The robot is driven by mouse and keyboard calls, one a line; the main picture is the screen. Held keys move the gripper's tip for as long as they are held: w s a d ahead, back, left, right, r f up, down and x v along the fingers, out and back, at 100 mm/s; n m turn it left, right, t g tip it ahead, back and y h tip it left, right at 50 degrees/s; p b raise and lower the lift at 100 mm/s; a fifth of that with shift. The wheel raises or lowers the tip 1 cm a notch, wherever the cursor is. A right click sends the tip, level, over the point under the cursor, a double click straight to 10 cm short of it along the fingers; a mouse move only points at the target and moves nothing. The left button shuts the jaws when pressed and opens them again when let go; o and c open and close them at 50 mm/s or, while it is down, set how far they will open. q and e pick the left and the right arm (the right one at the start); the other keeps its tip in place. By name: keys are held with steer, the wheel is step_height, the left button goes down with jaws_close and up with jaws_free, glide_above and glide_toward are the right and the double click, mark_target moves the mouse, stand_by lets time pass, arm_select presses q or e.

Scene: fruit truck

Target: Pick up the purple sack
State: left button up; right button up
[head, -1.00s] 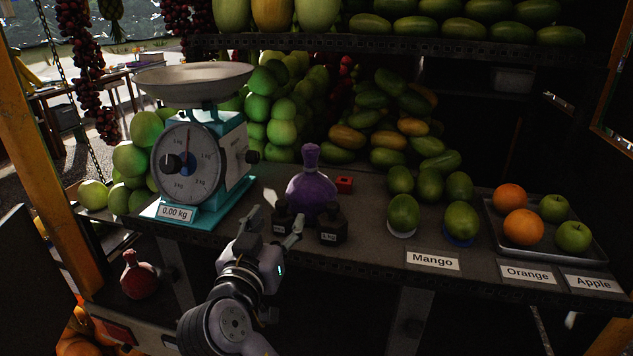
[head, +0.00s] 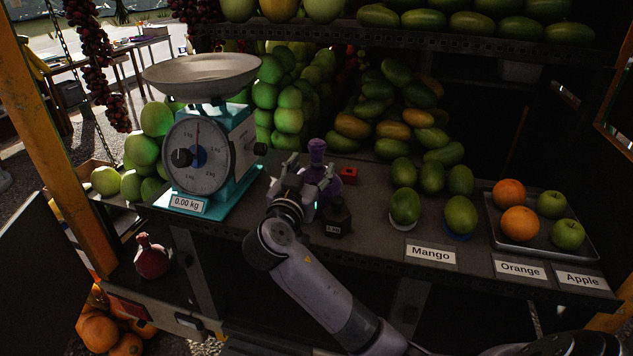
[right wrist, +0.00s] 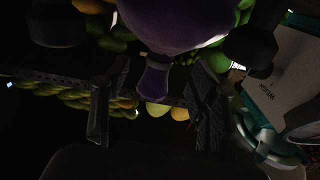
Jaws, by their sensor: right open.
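The purple sack (head: 317,148) stands on the stall counter right of the scale, its tied neck up and its body partly hidden by my gripper. My right gripper (head: 309,164) is open, with its fingers reaching around the near side of the sack. In the right wrist view the sack (right wrist: 178,22) fills the top middle, and its neck lies between the two spread fingers (right wrist: 155,112). I cannot tell whether the fingers touch it. My left gripper is not in view.
A dark weight (head: 338,217) stands close right of my gripper. The teal scale (head: 212,150) is to the left. A small red object (head: 349,175) lies behind right. Mangoes (head: 405,206) and a fruit tray (head: 492,228) are farther right. A red sack (head: 151,258) sits lower left.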

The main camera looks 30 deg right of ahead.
mark_target(315, 162)
steer(key=p+x, duration=0.2)
steer(key=x, duration=0.1)
steer(key=shift+w+d+r, duration=0.15)
steer(key=shift+d, duration=0.25)
steer(key=shift+w+d, duration=0.2)
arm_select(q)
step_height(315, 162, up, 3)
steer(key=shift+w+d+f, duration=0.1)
arm_select(e)
steer(key=shift+a, duration=0.1)
steer(key=shift+c, duration=0.7)
jaws_close()
steer(key=shift+f, duration=0.25)
steer(key=shift+r, duration=0.1)
